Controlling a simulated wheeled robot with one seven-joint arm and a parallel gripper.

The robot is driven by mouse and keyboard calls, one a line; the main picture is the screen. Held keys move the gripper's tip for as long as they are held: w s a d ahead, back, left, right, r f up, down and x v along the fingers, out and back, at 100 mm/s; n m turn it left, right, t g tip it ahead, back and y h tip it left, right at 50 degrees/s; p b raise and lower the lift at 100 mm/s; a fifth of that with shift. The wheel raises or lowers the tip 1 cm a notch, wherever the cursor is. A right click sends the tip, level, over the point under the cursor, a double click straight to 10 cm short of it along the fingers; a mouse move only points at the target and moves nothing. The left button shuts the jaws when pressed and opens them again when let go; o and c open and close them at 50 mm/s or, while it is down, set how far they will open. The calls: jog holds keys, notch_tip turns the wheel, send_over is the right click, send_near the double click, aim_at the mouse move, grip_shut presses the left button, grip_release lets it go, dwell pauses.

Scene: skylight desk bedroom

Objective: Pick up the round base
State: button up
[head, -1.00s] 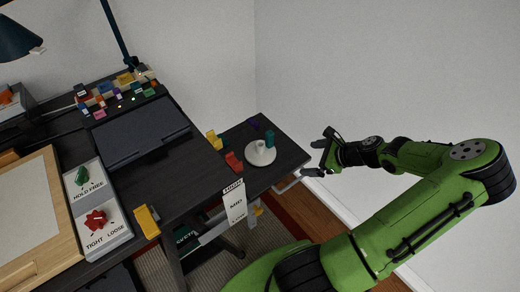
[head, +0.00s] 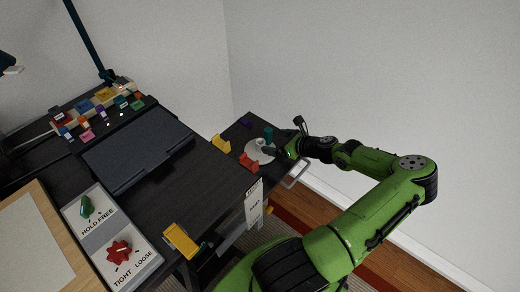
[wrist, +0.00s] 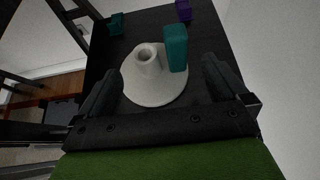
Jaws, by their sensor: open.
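The round base (head: 254,154) is a pale grey-white disc with a short hollow post at its middle. It lies flat on the small dark side surface at the right of the desk, partly hidden in the head view by a red block. In the wrist view the round base (wrist: 153,88) lies ahead, between the lines of my two fingers. My gripper (wrist: 160,88) is open and empty, its fingers apart to either side of the disc's near part. In the head view my gripper (head: 288,146) is at the right of the base, near the surface's edge.
A teal block (wrist: 176,48) stands at the base's right edge, close to the post. A purple block (wrist: 184,10) and another teal block (wrist: 117,23) lie farther off. In the head view, a red block (head: 249,163) and a yellow block (head: 221,144) sit near the base.

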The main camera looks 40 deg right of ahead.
aim_at(264, 140)
jog(key=b+x, duration=0.1)
jog(key=x, duration=0.6)
jog(key=shift+w+b, duration=0.1)
jog(key=shift+b, duration=0.25)
jog(key=shift+r, duration=0.1)
jog(key=c, duration=1.1)
notch_tip(264, 140, up, 10)
jog(key=p, duration=0.3)
